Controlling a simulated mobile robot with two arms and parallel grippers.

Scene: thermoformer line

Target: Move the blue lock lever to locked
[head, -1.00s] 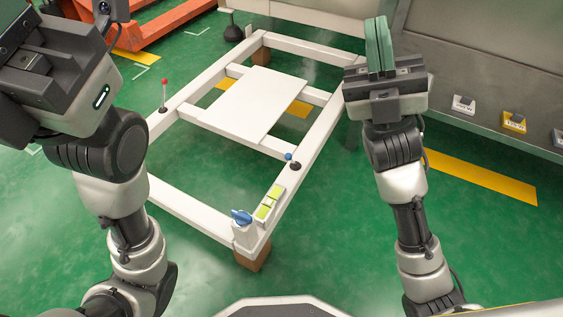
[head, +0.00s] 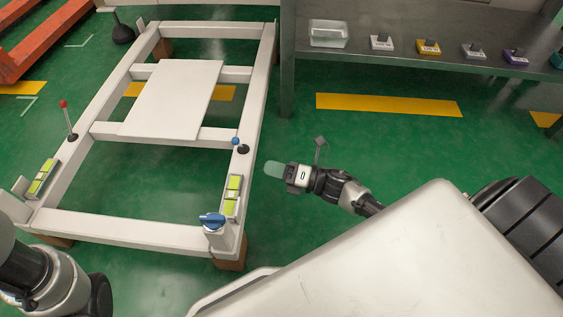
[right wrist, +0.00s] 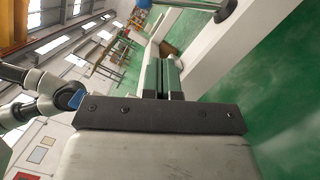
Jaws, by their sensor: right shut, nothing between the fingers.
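The blue lock lever, with a blue ball (head: 235,141) on a short stem and a black round base (head: 243,149), stands on the right beam of the white frame (head: 130,221). It leans to the upper left in the head view. In the right wrist view the blue ball (right wrist: 222,9) is cut by the top edge. My right gripper (head: 268,168) is shut and empty, right of and a little below the lever, apart from it. Its closed green fingers show in the right wrist view (right wrist: 163,76). My left gripper is out of the head view; only part of that arm shows.
A blue rotary knob (head: 212,220) sits at the frame's near right corner, beside yellow-green switches (head: 232,195). A red-topped lever (head: 64,104) stands on the left beam. A grey bench (head: 420,75) with several small blocks stands at the back right. Green floor right of the frame is clear.

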